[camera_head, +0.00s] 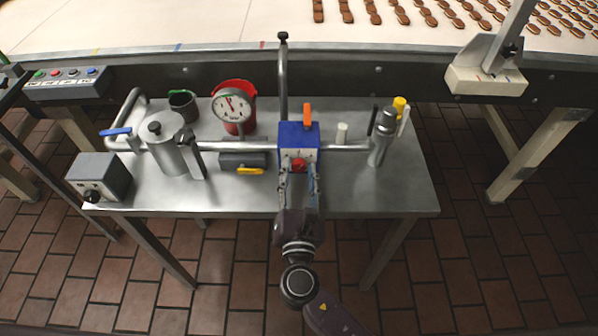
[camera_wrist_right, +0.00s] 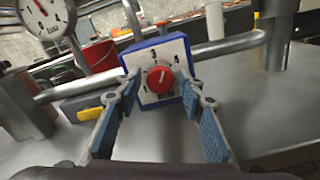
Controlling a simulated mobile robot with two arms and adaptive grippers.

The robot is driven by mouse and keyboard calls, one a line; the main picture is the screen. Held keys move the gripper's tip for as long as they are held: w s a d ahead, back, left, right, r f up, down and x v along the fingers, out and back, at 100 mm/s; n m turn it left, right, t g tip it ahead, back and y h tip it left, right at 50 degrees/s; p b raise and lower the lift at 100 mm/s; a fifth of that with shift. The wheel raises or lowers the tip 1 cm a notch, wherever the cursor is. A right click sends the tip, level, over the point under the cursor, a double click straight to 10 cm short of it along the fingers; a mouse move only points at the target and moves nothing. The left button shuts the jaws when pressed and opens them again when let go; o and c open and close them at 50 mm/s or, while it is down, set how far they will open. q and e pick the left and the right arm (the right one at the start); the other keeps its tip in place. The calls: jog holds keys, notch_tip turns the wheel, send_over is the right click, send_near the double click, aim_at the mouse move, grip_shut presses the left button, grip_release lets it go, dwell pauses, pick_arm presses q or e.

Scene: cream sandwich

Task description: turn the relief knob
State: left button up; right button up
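The relief knob (camera_head: 299,165) is a small red dial on the front of a blue box with a white scale plate (camera_head: 298,155), set in the steel pipe. In the right wrist view the red knob (camera_wrist_right: 161,79) shows face on, with a pale pointer mark and numbers around it. My right gripper (camera_head: 299,180) is in front of the box. In the right wrist view its two blue-padded fingers (camera_wrist_right: 160,95) are spread on either side of the knob, with a gap to it on both sides. My left gripper does not show.
A pressure gauge (camera_head: 230,106) and a red bucket (camera_head: 238,125) stand left of the box. A yellow-handled part (camera_head: 250,170) lies below the pipe. An orange lever (camera_head: 307,115) rises above the box. The table (camera_head: 385,200) has bare room at its front right.

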jog(key=shift+o, duration=0.2)
jog(key=shift+s, duration=0.1)
jog(key=shift+s+f, duration=0.1)
jog(key=shift+s, duration=0.2)
jog(key=s, duration=1.1)
jog(key=shift+s, duration=0.1)
jog(key=s+d+f+m+g, duration=0.2)
jog(key=d+f+m+g, duration=0.1)
jog(key=f, duration=0.9)
jog(key=s+d+f+m+g, duration=0.2)
jog(key=d+f+m+g, duration=0.1)
jog(key=f, duration=0.8)
jog(key=s+d+f+m+g, duration=0.2)
jog(key=d+f+g, duration=0.1)
jog(key=f, duration=0.9)
jog(key=s+d+f+m+g, duration=0.2)
jog(key=s+d+f+m, duration=0.2)
jog(key=s+f+m, duration=0.2)
jog(key=s+d+f+m+g, duration=0.3)
jog(key=s+d+f+m, duration=0.2)
jog(key=s+m, duration=0.3)
jog(key=s+d+f+m+g, duration=0.3)
jog(key=s+d+f+m, duration=0.2)
jog(key=s, duration=0.7)
notch_tip(320, 180, down, 3)
jog(key=m, duration=0.2)
jog(key=shift+d+m, duration=0.25)
jog(key=shift+m, duration=0.15)
